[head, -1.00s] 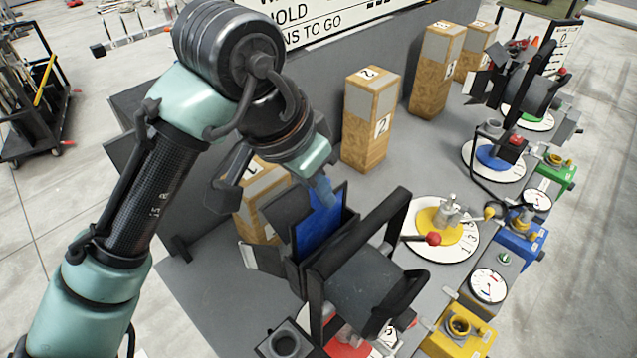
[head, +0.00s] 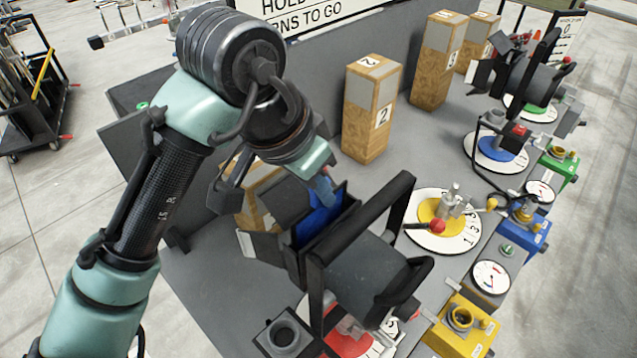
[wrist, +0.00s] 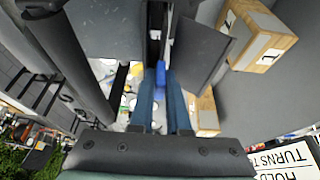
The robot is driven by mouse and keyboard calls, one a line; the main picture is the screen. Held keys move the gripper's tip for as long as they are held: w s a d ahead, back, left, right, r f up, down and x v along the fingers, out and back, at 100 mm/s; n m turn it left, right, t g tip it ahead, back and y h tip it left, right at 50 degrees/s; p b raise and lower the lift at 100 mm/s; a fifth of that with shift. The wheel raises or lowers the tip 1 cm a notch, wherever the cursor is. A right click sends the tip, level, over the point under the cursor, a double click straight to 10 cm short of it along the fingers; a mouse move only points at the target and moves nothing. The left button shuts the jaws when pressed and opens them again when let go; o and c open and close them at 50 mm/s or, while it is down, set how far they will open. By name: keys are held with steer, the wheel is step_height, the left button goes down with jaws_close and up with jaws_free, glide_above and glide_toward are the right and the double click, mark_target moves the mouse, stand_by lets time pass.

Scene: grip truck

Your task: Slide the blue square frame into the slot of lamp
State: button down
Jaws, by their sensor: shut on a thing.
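The blue square frame (head: 318,218) sits upright at the front of the dark lamp (head: 362,275), partly down between its front edges and the barn-door flaps. In the head view only its upper part shows; the lower part is hidden. My gripper (head: 325,188) is above the lamp's front and shut on the frame's top. In the wrist view the blue-grey fingers (wrist: 160,100) are close together, with a bit of blue frame (wrist: 161,78) between their tips. How deep the frame is in the slot cannot be told.
Wooden blocks with number labels, the nearest upright one (head: 369,110), stand along the grey back wall. A yellow round dial (head: 440,222) with a red knob lies right of the lamp. Several coloured boxes, one yellow (head: 462,325), line the bench's right edge.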

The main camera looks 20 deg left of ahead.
mark_target(318, 203)
steer(key=shift+f+b, duration=0.95)
steer(key=shift+f, duration=0.6)
steer(key=c, duration=0.8)
jaws_free()
steer(key=v, duration=1.3)
steer(key=shift+d, duration=0.1)
